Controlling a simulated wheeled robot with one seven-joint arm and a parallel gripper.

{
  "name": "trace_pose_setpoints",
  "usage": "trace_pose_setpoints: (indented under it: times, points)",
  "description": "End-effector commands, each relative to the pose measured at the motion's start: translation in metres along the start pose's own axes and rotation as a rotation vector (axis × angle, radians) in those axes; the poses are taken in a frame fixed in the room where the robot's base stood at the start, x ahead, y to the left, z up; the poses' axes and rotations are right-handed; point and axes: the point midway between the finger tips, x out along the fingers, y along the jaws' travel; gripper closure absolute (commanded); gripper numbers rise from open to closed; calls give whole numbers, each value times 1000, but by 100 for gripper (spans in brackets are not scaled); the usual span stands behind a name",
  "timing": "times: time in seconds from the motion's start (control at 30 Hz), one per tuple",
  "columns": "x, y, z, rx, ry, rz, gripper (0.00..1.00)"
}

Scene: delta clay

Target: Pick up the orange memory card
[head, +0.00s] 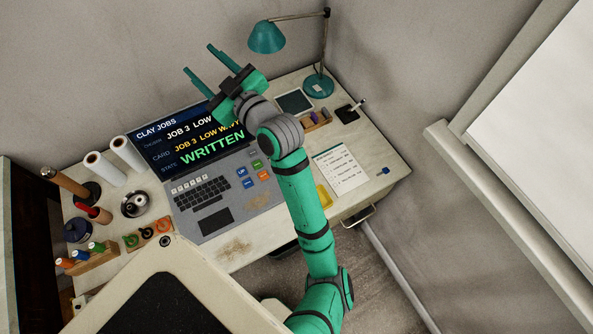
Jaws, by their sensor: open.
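I cannot pick out the orange memory card for certain in the head view. A small wooden holder (318,122) at the back right of the desk holds small upright pieces, one purple and others brownish or orange, too small to tell apart. My gripper (199,59) is open and empty, its two green fingers spread. It is raised in front of the back wall, above the laptop's screen in the picture, and well left of the holder. My forearm and wrist hide part of the desk and the screen's right edge.
The laptop (213,222) reads "WRITTEN"; coloured keys, one orange (264,175), sit at its right. A teal lamp (319,86), a paper sheet (342,169) and a yellow item (325,197) are on the right.

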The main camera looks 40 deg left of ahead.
Motion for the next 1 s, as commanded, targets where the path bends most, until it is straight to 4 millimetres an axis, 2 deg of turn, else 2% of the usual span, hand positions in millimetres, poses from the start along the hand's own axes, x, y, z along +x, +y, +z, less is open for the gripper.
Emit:
trace_pose_setpoints:
  times: [0.1, 0.23, 0.37, 0.47, 0.63, 0.73, 0.9, 1.0]
  points:
    - [10, -23, 5, -116, -71, -142, 52]
    - [12, -49, 21, -234, -162, -295, 52]
    - [4, -68, 46, -350, -270, -445, 52]
    - [-9, -77, 70, -435, -364, -558, 52]
    - [-46, -79, 115, -565, -542, -746, 52]
    - [-75, -70, 141, -631, -659, -853, 52]
    - [-134, -43, 178, -716, -867, -1023, 52]
    - [-167, -25, 190, -743, -975, -1105, 52]
